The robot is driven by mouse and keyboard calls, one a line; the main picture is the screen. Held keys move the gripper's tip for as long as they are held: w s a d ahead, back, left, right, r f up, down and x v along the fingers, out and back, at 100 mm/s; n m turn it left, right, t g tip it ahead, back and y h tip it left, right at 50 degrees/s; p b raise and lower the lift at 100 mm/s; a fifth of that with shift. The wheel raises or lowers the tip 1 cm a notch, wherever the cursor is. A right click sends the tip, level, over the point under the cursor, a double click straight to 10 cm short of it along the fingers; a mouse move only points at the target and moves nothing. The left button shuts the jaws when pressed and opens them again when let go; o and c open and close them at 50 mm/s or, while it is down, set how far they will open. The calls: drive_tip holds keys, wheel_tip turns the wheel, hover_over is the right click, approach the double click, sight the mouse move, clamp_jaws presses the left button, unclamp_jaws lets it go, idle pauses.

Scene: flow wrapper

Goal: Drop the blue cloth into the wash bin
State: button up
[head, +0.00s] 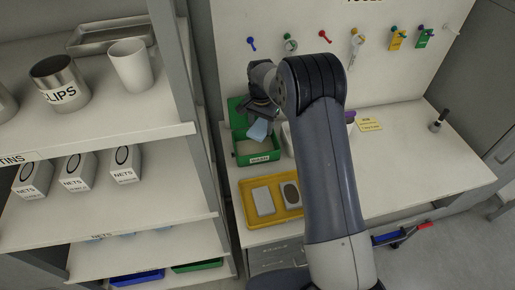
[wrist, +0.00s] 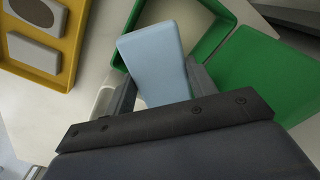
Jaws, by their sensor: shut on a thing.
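My gripper (wrist: 150,88) is shut on the blue cloth (wrist: 153,58), which looks like a stiff, light blue, flat block between the fingers. In the head view the blue cloth (head: 259,130) hangs tilted under my gripper (head: 261,110), over the green box (head: 259,157). This open box has a label on its front that is too small to read, so I cannot tell if it is the wash bin. Its green lid stands up at the back. In the wrist view the green box (wrist: 210,40) is behind and below the cloth. Whether they touch is unclear.
A yellow tray (head: 251,210) with two grey pads lies in front of the green box. A white container (head: 288,139) stands close to its right, partly behind my arm. A shelf unit (head: 120,143) is at left, and a pegboard (head: 400,75) with hanging tools at the back.

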drive_tip(key=o, duration=1.1)
wheel_tip(320, 180, up, 11)
drive_tip(key=b, duration=0.2)
drive_tip(key=shift+f, duration=0.2)
wheel_tip(320, 180, down, 10)
drive_tip(key=p, duration=0.2)
drive_tip(key=shift+p, duration=0.4)
drive_tip(key=shift+r+p, duration=1.1)
drive_tip(key=shift+r, duration=1.05)
drive_tip(key=shift+f, duration=0.1)
